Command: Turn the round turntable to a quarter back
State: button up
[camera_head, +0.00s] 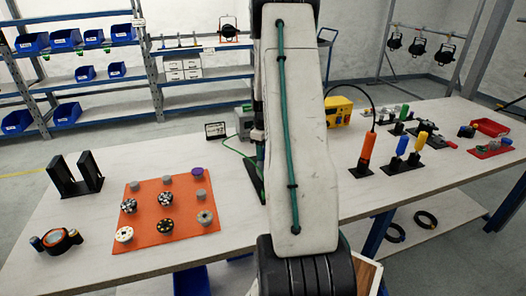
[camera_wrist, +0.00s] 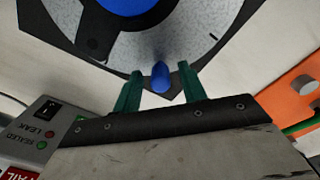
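The round turntable shows at the top of the wrist view as a grey speckled disc (camera_wrist: 195,32) on a dark plate, with a blue hub (camera_wrist: 122,5) and a dark arm-like part. A short dark mark lies on the disc, right of centre. A blue upright peg (camera_wrist: 160,78) stands at the disc's near edge. My gripper (camera_wrist: 160,72) has its two green fingers apart, one on each side of the peg, with a visible gap on both sides. In the head view my arm hides most or all of the turntable and my gripper.
A grey box (camera_wrist: 45,125) with a switch and SEALED and LEAK labels is close at lower left of the wrist view. An orange mat (camera_head: 147,203) with several pucks lies to the left. An orange-handled tool (camera_head: 367,150) stands right of my arm.

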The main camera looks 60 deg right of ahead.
notch_tip(320, 180, up, 8)
jog(key=shift+f, duration=0.1)
dwell(0.5)
dwell(0.5)
